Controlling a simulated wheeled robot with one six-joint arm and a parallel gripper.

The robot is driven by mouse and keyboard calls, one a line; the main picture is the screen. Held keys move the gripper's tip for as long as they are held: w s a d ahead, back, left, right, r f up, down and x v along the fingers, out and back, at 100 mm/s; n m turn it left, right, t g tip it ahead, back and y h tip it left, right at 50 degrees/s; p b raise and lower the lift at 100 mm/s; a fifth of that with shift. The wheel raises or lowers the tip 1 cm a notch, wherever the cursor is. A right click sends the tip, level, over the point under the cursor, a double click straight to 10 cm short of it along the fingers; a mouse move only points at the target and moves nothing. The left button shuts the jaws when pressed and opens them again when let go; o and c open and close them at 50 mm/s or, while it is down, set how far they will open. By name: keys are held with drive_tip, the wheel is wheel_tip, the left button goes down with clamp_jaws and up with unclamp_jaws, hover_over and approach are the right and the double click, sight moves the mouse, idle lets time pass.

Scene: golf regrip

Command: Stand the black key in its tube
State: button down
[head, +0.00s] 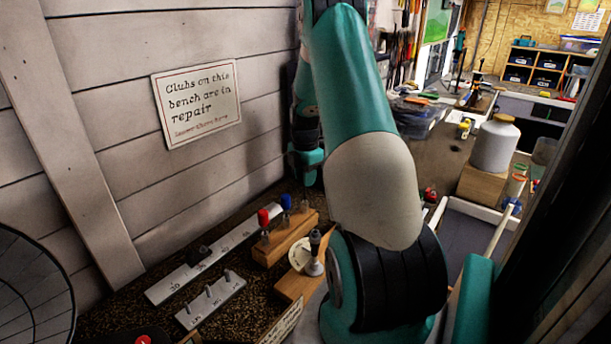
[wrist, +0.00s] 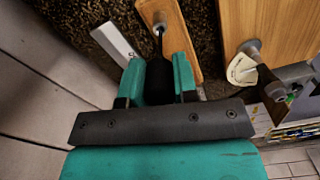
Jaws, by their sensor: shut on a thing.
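My gripper (wrist: 158,75) is shut on the black key (wrist: 157,77), whose dark handle sits between the two teal fingers. Its thin shank points at a metal tube (wrist: 159,28) on the wooden block (wrist: 176,45). Whether the tip is inside the tube or just above it, I cannot tell. In the head view my gripper (head: 306,168) hangs near the wall, above the far end of the wooden block (head: 285,241); the key is not clear there. A red-handled key (head: 263,218) and a blue-handled key (head: 286,201) stand upright in the same block.
A white strip (head: 215,255) and a small white plate with pegs (head: 210,297) lie left of the block. A black-topped piece (head: 315,242) stands close on the right, beside a white tag (wrist: 241,70). The plank wall (head: 220,50) is close behind my gripper.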

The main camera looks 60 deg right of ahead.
drive_tip(key=shift+f+b, duration=1.25)
drive_tip(key=shift+f, duration=0.7)
drive_tip(key=c, duration=0.8)
unclamp_jaws()
wheel_tip(320, 180, up, 18)
drive_tip(key=b, duration=0.4)
drive_tip(key=shift+f, duration=0.25)
